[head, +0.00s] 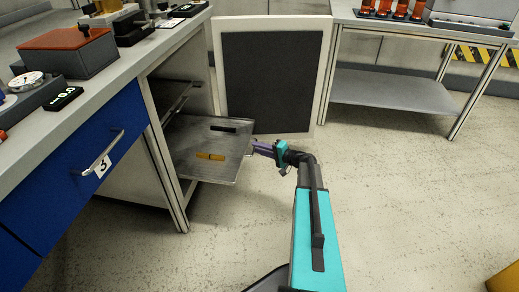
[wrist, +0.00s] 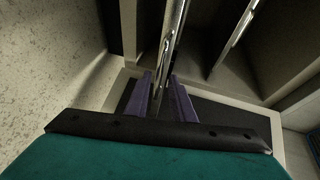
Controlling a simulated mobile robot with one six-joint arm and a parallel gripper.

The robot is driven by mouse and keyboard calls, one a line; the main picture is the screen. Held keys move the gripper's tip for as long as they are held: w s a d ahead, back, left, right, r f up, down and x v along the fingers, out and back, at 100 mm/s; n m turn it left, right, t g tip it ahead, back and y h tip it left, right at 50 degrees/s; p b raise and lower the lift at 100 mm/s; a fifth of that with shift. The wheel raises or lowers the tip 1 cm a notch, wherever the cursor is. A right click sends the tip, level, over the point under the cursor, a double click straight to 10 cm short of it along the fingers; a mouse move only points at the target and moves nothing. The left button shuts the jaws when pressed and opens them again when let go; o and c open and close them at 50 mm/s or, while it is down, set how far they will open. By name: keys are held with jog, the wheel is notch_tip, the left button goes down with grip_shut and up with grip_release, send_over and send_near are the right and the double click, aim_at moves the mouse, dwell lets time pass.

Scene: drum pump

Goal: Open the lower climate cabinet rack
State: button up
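The lower rack (head: 190,170), a flat grey metal shelf, sticks well out of the open cabinet (head: 186,88) at the left in the head view. An orange piece and a black piece lie on it. My gripper (head: 256,146) is at the rack's outer right edge. In the wrist view, the rack (wrist: 172,40) shows edge-on as a thin metal strip running down between the two purple fingers of my gripper (wrist: 160,80). The fingers stand a little apart on either side of it. I cannot tell whether both press on it.
The cabinet door (head: 266,82), dark-panelled with a white frame, stands open behind my gripper. A higher rack (head: 176,98) is inside the cabinet. A blue drawer (head: 85,160) is at left. A bench (head: 390,92) stands at back right.

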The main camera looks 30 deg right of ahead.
jog(key=shift+a+f, duration=0.1)
jog(key=shift+a, duration=0.15)
jog(key=p+v, duration=0.3)
jog(key=v, duration=1)
jog(key=shift+s+d+p, duration=0.2)
jog(key=shift+s+p, duration=0.15)
jog(key=shift+p, duration=0.05)
